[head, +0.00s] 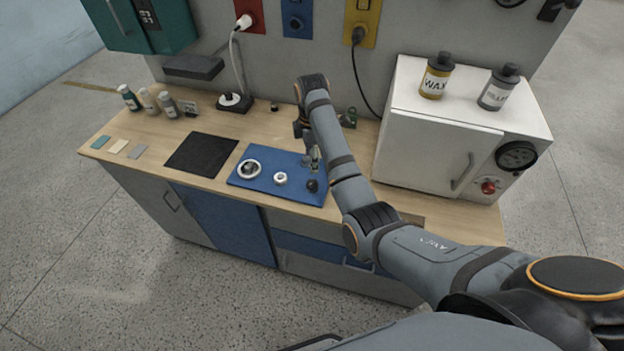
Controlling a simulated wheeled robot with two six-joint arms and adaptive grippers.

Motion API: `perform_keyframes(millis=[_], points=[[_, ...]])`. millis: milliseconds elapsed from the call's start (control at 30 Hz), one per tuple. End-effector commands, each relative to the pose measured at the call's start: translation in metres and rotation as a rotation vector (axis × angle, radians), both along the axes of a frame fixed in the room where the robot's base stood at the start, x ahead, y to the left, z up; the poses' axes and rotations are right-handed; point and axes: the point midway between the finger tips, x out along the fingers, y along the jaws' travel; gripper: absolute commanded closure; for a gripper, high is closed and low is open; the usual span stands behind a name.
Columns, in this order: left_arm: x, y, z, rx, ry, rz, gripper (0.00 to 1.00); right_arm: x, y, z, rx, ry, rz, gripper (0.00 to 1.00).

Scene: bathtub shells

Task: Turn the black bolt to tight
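A blue mat (262,185) lies on the wooden workbench. A small black round piece (312,186), which may be the black bolt, sits at the mat's right front; it is too small to tell how far it is turned. A white ring with a metal centre (249,168) and a smaller white ring (280,178) lie to its left. My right arm reaches in from the right, over the mat's right edge. My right gripper (314,157) points down just behind the black piece, apparently apart from it; its fingers are tiny and partly hidden by the arm. My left gripper is out of view.
A white cabinet (424,148) with a gauge, carrying two bottles, stands right of my arm. A black mat (201,155), several bottles and colour chips lie to the left. A black socket base with a white plug (233,102) stands behind. Bare wood lies between them.

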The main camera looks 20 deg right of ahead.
Motion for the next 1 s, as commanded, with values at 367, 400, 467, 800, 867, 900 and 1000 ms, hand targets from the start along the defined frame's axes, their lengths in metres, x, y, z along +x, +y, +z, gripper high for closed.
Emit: perform_keyframes(millis=[367, 400, 467, 800, 867, 900, 1000], points=[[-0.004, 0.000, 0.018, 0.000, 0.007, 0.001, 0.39, -0.002, -0.001, -0.061, -0.001, 0.003, -0.003, 0.43], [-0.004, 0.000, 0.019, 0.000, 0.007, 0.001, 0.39, -0.001, -0.001, -0.069, -0.001, 0.003, -0.003, 0.43], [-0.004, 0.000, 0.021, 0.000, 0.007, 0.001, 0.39, -0.002, -0.001, -0.080, -0.001, 0.002, -0.004, 0.43], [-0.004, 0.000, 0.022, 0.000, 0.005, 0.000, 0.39, -0.001, -0.001, -0.105, 0.000, -0.003, -0.005, 0.43], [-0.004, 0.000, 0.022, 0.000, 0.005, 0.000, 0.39, -0.001, -0.001, -0.105, 0.000, -0.003, -0.005, 0.43], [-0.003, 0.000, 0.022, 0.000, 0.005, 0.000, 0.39, -0.001, -0.001, -0.105, 0.000, -0.003, -0.005, 0.43], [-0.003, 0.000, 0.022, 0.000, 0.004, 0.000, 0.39, -0.001, -0.001, -0.105, 0.000, -0.002, -0.005, 0.50]])
